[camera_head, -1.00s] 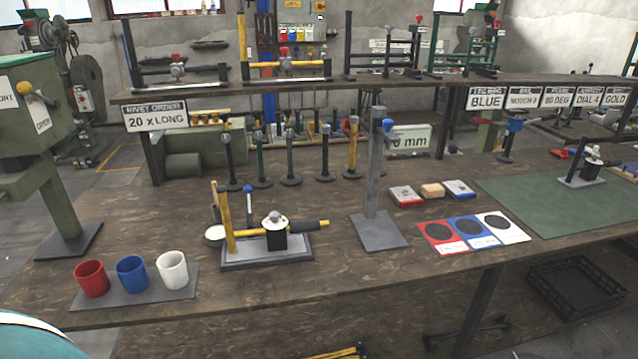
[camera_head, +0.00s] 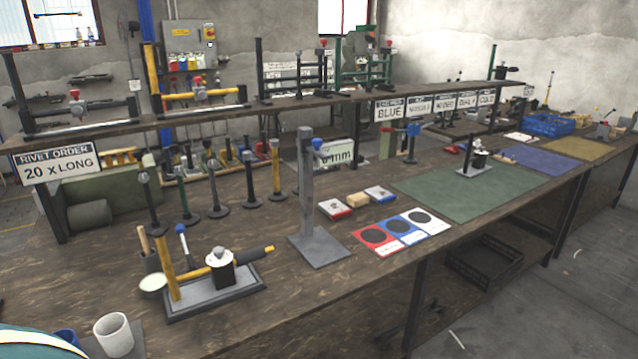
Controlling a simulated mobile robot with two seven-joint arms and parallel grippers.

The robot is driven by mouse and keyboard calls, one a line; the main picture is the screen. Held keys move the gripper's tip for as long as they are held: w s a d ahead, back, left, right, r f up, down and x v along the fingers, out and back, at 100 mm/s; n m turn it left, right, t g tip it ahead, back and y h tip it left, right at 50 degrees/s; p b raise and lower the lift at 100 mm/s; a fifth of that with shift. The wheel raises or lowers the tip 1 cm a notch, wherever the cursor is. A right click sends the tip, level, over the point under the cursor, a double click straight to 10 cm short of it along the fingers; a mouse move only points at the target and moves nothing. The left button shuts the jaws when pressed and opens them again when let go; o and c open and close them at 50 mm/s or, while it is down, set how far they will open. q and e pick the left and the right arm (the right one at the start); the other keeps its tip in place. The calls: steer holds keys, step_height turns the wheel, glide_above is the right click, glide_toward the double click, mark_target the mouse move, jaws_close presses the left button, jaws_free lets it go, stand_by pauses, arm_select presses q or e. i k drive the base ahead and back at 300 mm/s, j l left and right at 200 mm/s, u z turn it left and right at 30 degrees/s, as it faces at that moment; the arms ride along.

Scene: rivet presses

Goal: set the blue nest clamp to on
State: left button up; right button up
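No part is plainly marked as the blue nest clamp, and I cannot tell which one it is. A blue-headed device (camera_head: 413,131) on a dark stand is under the BLUE sign (camera_head: 389,110). A grey post (camera_head: 306,195) on a square plate carries a blue knob (camera_head: 318,144). A short lever with a blue top (camera_head: 181,229) stands beside the yellow-armed press (camera_head: 219,272) at the front left. A small press (camera_head: 478,158) sits on the green mat, and a blue mat (camera_head: 540,161) lies to its right. Neither of my grippers is in view.
The long wooden bench runs to the far right. Red, blue and white cards (camera_head: 399,233) lie by the green mat (camera_head: 436,191). A white cup (camera_head: 114,334) is at the front left. A blue crate (camera_head: 549,125) is at the back right; a black crate (camera_head: 484,262) is below the bench.

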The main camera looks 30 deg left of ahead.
mark_target(181, 229)
steer(key=k+j, duration=0.3)
steer(key=j, duration=0.2)
steer(key=k+j, duration=0.3)
steer(key=j, duration=0.2)
steer(key=k+j, duration=0.25)
steer(key=j, duration=0.25)
steer(key=k+j, duration=0.3)
steer(key=j, duration=0.25)
steer(key=k+j, duration=0.3)
steer(key=j, duration=0.2)
steer(key=k+j, duration=0.3)
steer(key=j, duration=0.2)
steer(key=k+j, duration=0.3)
steer(key=j, duration=0.2)
steer(key=k+j, duration=0.25)
steer(key=j, duration=0.25)
steer(key=z, duration=0.8)
steer(key=i+l+z, duration=0.15)
steer(key=i+z, duration=0.15)
steer(key=i, duration=0.2)
steer(key=i+l+z, duration=0.1)
steer(key=i+z, duration=0.25)
steer(key=i, duration=1.75)
